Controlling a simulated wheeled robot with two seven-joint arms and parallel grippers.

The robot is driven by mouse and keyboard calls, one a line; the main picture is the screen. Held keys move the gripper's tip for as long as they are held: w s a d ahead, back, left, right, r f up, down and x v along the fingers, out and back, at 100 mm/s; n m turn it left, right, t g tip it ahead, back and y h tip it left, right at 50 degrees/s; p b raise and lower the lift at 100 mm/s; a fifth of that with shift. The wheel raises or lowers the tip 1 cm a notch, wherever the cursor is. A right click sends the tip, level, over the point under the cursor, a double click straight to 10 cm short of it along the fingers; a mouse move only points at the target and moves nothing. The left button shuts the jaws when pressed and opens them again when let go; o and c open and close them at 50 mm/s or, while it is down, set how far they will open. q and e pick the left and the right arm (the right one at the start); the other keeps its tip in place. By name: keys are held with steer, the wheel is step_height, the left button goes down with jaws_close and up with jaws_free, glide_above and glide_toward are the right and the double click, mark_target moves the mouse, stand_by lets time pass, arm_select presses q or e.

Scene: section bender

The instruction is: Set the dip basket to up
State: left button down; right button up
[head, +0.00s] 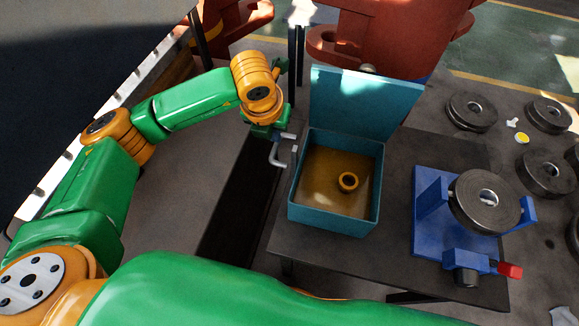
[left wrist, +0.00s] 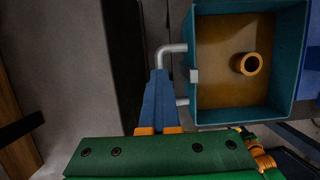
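The dip tank is a teal open-topped box (head: 332,213) with its lid (head: 362,105) raised at the back. Brown liquid or a brown floor shows inside, with an orange ring (head: 348,181) in it. A grey bent handle (head: 274,157) sticks out of the tank's left wall. In the left wrist view the handle (left wrist: 170,50) runs behind my fingers. My left gripper (left wrist: 158,78) is at the handle, its blue fingertips close together over the bar. Whether they grip it is unclear. The basket itself is hard to make out. My right gripper is not in view.
A blue fixture (head: 428,230) holding a dark roller (head: 484,201) stands right of the tank. Several dark rollers (head: 472,111) lie on the table at the right. A red machine (head: 390,40) stands behind the lid. A dark gap runs left of the tank.

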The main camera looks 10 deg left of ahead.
arm_select(q)
steer(key=shift+r+p, duration=0.55)
steer(key=shift+r, duration=0.75)
step_height(320, 180, up, 4)
steer(key=shift+f+p, duration=0.15)
steer(key=shift+p, duration=0.85)
steer(key=c, duration=0.6)
jaws_free()
steer(key=shift+o, duration=0.2)
